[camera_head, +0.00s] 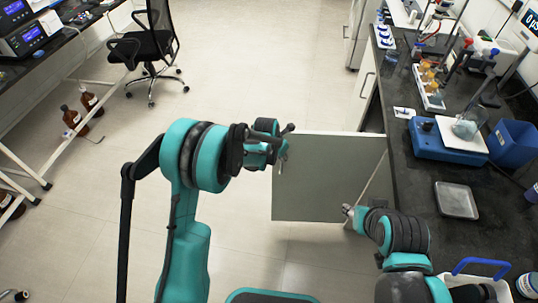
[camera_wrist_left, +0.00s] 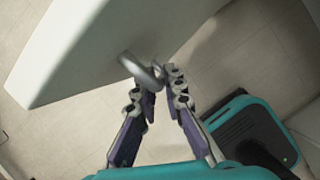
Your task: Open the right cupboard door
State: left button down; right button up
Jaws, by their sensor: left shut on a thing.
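The right cupboard door (camera_head: 325,180) is a grey-green panel standing swung out from the counter on the right, with floor visible around its free edge. My left gripper (camera_head: 281,147) is at the door's free left edge. In the left wrist view my left gripper (camera_wrist_left: 162,95) is closed around a curved metal handle (camera_wrist_left: 145,70) on the pale door (camera_wrist_left: 110,45). In the head view the handle is mostly hidden by the gripper. My right gripper (camera_head: 350,212) is low beside the door's right part, by the counter; its fingers are too small to judge.
A black chair (camera_head: 150,45) stands at the back left, with brown bottles (camera_head: 90,100) nearby. The middle floor is clear.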

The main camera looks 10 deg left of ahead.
pick_arm(q)
jog(key=shift+s+d, duration=0.35)
jog(key=shift+s, duration=0.35)
jog(key=c, duration=1.6)
grip_release()
jog(key=shift+d, duration=0.1)
jog(key=shift+r, duration=0.1)
jog(key=v, duration=1.2)
jog(key=shift+s, duration=0.1)
